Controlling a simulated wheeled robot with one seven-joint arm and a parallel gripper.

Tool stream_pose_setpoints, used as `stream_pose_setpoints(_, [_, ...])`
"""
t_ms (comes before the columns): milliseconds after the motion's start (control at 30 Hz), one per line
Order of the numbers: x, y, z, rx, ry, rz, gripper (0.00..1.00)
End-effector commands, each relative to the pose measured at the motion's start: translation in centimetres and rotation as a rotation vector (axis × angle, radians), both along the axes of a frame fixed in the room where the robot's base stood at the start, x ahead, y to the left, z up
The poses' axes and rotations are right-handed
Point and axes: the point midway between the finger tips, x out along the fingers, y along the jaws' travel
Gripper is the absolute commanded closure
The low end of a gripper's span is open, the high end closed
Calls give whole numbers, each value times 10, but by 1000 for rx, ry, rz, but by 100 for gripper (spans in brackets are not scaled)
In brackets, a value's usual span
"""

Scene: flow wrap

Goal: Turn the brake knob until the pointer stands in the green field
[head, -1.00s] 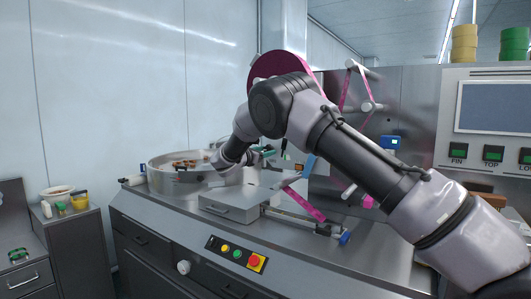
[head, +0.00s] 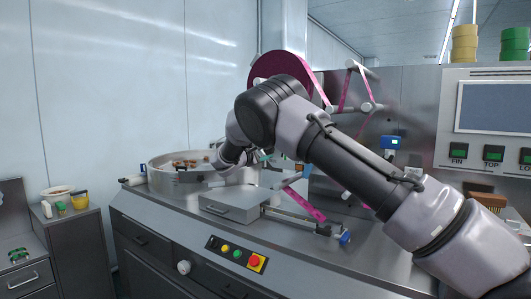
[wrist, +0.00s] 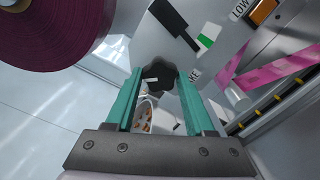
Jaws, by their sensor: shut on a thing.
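In the wrist view, the dark lobed brake knob (wrist: 158,77) sits between the two teal fingers of my gripper (wrist: 161,73), which is shut on it. A light mark shows on the knob's left side. Beyond the knob is a black bar-shaped part (wrist: 175,24), with a small white and green field (wrist: 207,40) at its right end. I cannot tell clearly where the pointer stands against the green. In the head view, my arm hides the knob, and only a little of my gripper shows behind the wrist.
A large magenta film reel (head: 283,66) stands behind my arm, and it also fills the upper left of the wrist view (wrist: 55,30). Pink film (head: 305,203) runs over the machine deck. A round metal bowl (head: 160,173) stands left, with a flat metal box (head: 230,207) in front.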

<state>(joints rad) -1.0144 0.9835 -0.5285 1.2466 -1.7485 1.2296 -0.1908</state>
Motion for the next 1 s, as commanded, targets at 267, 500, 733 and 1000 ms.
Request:
stream_pose_setpoints(267, [0, 1, 0, 128, -73, 1, 100])
stream_pose_setpoints(500, [0, 0, 0, 177, -102, 0, 100])
stream_pose_setpoints(733, [0, 0, 0, 186, -106, 0, 100])
stream_pose_setpoints(1000, [0, 0, -1, 185, -106, 0, 31])
